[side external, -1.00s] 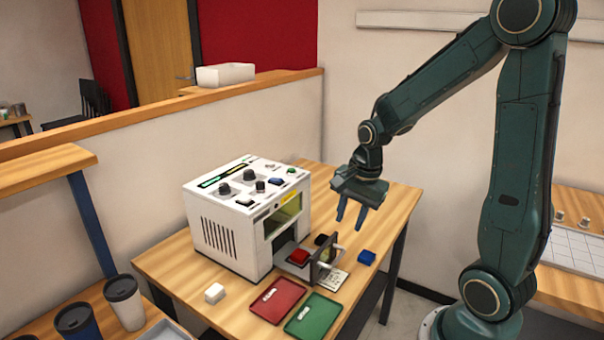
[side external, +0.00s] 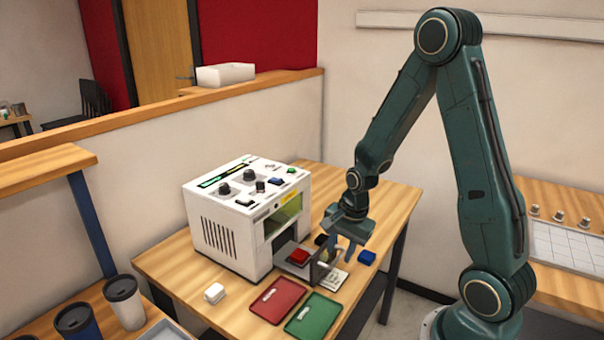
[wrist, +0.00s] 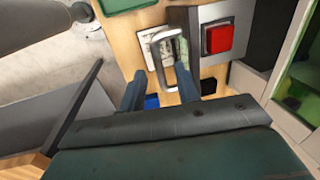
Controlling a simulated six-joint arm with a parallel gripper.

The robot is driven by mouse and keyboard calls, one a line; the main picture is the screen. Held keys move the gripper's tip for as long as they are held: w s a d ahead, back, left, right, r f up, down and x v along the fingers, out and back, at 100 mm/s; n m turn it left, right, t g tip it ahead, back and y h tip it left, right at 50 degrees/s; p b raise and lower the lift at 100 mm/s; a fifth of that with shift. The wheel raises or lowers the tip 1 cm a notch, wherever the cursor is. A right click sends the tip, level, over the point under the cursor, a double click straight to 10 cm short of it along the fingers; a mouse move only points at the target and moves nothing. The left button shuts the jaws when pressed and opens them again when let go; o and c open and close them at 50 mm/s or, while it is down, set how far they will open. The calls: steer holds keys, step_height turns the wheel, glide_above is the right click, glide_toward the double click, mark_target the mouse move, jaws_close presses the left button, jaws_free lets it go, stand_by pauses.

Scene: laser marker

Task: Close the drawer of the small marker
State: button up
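The small marker (side external: 225,228) is a white box with knobs and buttons on top, standing on the wooden table. Its drawer (side external: 297,260) is pulled out at the front and carries a red block (side external: 299,256); the block also shows in the wrist view (wrist: 218,39). The drawer has an upright front plate with a pale loop handle (wrist: 166,58). My gripper (side external: 341,251) points down just outside the drawer front. In the wrist view its two fingers (wrist: 160,88) are apart, near the handle, with nothing held between them. Whether a finger touches the handle I cannot tell.
A red tray (side external: 277,301) and a green tray (side external: 314,317) lie in front of the marker. A blue block (side external: 367,258) lies right of my gripper, and a white block (side external: 215,293) sits left of the trays. The table's back right is clear.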

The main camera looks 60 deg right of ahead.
steer(key=shift+f, duration=0.5)
jaws_close()
steer(key=shift+w, duration=0.1)
steer(key=shift+w, duration=4)
jaws_free()
